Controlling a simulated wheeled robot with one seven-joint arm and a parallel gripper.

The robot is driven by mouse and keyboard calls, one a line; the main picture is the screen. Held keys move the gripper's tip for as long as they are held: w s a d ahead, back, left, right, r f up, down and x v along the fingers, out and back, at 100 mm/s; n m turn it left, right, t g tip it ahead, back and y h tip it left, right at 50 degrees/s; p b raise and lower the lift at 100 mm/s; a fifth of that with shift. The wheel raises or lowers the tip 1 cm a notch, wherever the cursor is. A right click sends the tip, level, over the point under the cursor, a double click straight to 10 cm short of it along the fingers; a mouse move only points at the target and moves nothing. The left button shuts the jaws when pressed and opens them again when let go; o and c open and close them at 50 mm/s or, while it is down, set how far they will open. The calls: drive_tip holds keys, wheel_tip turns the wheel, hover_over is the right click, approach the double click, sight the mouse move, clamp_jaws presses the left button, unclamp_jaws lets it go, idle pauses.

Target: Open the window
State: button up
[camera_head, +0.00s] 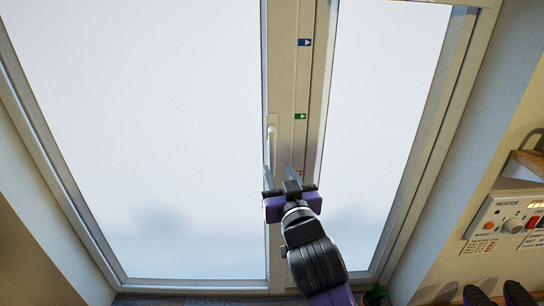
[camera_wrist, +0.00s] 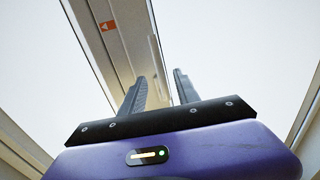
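The window fills most of the head view, with a large left pane (camera_head: 150,130) and a narrower right pane (camera_head: 385,110) in a light frame. A white handle (camera_head: 271,130) is on the middle post, above my gripper in the picture. My gripper (camera_head: 279,170) is in front of that post, just below the handle, with its two fingers apart and pointing at the window. In the wrist view the open fingers (camera_wrist: 158,90) show nothing between them but a pale strip on the post behind, perhaps the handle. I cannot tell how far the fingers are from the handle.
Blue (camera_head: 305,42) and green (camera_head: 300,116) arrow labels are on the middle post; a red label (camera_wrist: 107,26) shows in the wrist view. A heater panel (camera_head: 505,219) and a wooden shelf (camera_head: 526,165) are on the right wall.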

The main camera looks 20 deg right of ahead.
sight(273, 159)
drive_tip(key=w, duration=0.2)
drive_tip(key=w+p, duration=0.1)
drive_tip(key=w, duration=0.4)
drive_tip(key=shift+w+d, duration=0.15)
drive_tip(key=shift+d, duration=0.25)
drive_tip(key=shift+c, duration=0.5)
clamp_jaws()
idle(0.5)
